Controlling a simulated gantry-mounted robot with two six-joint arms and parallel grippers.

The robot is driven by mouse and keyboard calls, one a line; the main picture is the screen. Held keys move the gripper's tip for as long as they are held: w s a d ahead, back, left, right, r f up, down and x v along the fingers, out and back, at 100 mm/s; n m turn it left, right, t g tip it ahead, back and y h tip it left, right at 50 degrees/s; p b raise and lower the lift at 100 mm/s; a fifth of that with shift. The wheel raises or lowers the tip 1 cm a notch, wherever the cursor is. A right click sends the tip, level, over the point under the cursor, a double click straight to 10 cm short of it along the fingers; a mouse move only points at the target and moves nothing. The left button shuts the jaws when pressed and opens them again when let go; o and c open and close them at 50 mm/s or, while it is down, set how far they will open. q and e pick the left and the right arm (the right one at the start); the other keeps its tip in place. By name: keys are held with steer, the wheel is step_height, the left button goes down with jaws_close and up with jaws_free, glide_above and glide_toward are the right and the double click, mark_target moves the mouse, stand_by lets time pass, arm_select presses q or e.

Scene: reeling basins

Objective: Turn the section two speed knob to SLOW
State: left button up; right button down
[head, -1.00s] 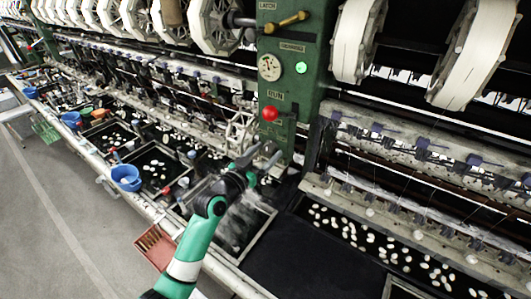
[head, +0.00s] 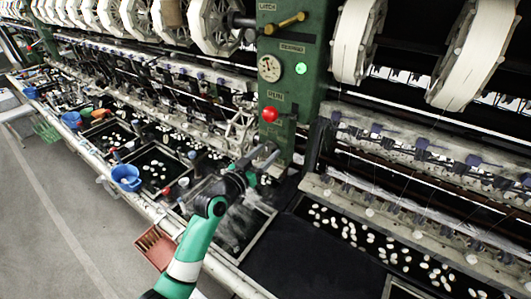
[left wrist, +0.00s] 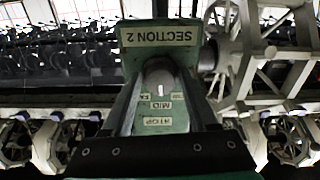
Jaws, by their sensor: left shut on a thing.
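The section two speed knob (left wrist: 159,82) is a grey rounded knob with a short white mark, seen in the left wrist view under a plate reading SECTION 2 (left wrist: 160,35). My left gripper (left wrist: 162,88) is shut on the knob, one finger along each side of it. Labels (left wrist: 161,112) below the knob read MID, part of FA and STOP; a SLOW label cannot be made out. In the head view my left gripper (head: 266,155) is at the lower part of the green machine post (head: 290,90), and the knob is too small and covered to tell. My right gripper is not in view.
On the post above my left gripper are a red button (head: 270,114), a green lamp (head: 301,68), a gauge (head: 269,68) and a brass latch handle (head: 286,23). Dark basins with white cocoons (head: 370,242) lie below. A blue bowl (head: 126,177) stands left.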

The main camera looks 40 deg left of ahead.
arm_select(q)
steer(key=n+p, duration=0.1)
steer(key=n, duration=0.3)
steer(key=shift+r+n, duration=0.1)
steer(key=shift+n, duration=0.2)
steer(key=shift+n+p, duration=0.85)
steer(key=shift+n, duration=0.95)
steer(key=o, duration=1.2)
steer(key=shift+s, duration=0.1)
steer(key=s+d, duration=0.1)
steer(key=s, duration=1)
steer(key=shift+s+d, duration=0.2)
steer(key=shift+d, duration=0.2)
